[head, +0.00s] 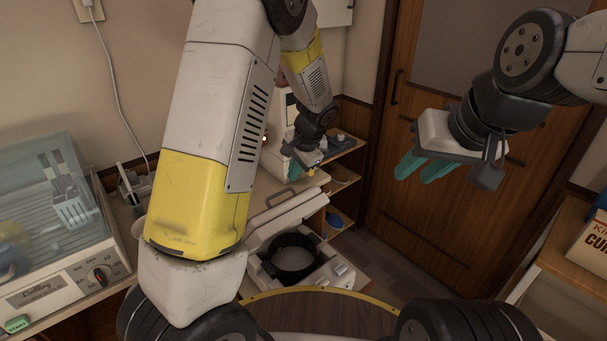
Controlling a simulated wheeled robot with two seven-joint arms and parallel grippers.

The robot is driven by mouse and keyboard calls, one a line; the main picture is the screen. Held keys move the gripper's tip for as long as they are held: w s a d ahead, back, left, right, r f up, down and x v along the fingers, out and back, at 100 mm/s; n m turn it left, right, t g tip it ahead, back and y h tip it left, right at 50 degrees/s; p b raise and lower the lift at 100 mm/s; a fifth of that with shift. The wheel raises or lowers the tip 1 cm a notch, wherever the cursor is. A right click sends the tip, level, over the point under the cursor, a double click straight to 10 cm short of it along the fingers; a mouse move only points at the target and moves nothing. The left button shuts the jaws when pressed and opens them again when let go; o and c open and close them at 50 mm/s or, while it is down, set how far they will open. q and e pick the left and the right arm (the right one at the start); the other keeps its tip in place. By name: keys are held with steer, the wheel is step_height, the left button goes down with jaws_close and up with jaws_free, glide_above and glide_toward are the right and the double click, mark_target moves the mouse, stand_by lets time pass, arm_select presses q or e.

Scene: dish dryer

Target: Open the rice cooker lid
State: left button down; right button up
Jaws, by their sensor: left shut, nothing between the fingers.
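The white rice cooker (328,278) stands low in the middle, partly hidden by my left arm. Its dark round pot (292,258) shows from above. Its white lid (288,219) is raised and tilted back behind the pot, with a carrying handle near the top. My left gripper (296,171) is above and behind the lid, apart from it in the picture. It is shut with nothing in it. My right gripper (420,172) hangs in the air at the right, before the door. Its teal fingers are apart and empty.
A dish dryer (68,285) with a clear cover stands on the left counter. A white appliance (274,150) is behind my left gripper. Shelves (345,180) with small items stand at the back. A wooden door (440,225) and a box (592,240) are at the right.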

arm_select(q)
steer(key=x, duration=0.9)
steer(key=shift+w+a+f, duration=0.1)
steer(key=shift+a+f, duration=0.05)
steer(key=shift+f, duration=0.2)
